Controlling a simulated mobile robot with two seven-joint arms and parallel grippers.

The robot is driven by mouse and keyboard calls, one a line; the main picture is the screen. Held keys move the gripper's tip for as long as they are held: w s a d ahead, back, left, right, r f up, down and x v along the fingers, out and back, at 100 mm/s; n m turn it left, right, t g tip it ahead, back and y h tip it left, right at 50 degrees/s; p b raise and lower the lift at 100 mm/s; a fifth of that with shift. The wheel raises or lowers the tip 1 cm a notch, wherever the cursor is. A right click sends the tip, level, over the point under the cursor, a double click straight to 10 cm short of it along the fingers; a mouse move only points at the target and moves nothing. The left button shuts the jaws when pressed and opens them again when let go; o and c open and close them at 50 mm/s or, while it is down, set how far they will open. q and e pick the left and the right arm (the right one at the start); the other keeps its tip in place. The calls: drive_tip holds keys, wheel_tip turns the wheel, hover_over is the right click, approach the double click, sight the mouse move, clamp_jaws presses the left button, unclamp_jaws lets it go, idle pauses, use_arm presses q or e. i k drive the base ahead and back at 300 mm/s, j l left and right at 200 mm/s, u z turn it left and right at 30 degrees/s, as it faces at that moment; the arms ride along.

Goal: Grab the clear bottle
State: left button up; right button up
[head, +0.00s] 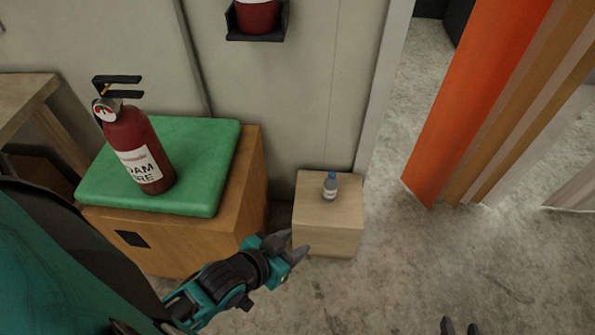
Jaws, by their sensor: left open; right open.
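The clear bottle (330,187) has a blue cap and a pale label. It stands upright on a small light wooden block (343,212) against the wall. My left gripper (296,246) is open and empty. In the picture it lies below and to the left of the bottle, overlapping the block's left front edge, and is apart from the bottle. My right gripper (460,327) shows only its open fingertips at the bottom edge, over the floor, far below and right of the bottle.
A red fire extinguisher (137,150) stands on a green cushion (205,167) atop a wooden cabinet (251,185), left of the block. A black wall bracket (256,36) holds a red object. Orange and brown panels (470,95) stand right. The floor (400,260) ahead is clear.

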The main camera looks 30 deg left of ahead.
sight(330, 188)
drive_tip(key=i+u, duration=0.15)
drive_tip(key=u, duration=0.3)
drive_tip(key=i+l+u, duration=0.1)
drive_tip(key=u, duration=0.35)
drive_tip(key=i+l+u, duration=0.1)
drive_tip(key=u, duration=0.3)
drive_tip(key=i+l+u, duration=0.2)
drive_tip(key=u, duration=0.2)
drive_tip(key=i+l+u, duration=0.1)
drive_tip(key=l+u, duration=0.35)
drive_tip(key=i+l+u, duration=0.1)
drive_tip(key=l+u, duration=0.3)
drive_tip(key=j, duration=0.1)
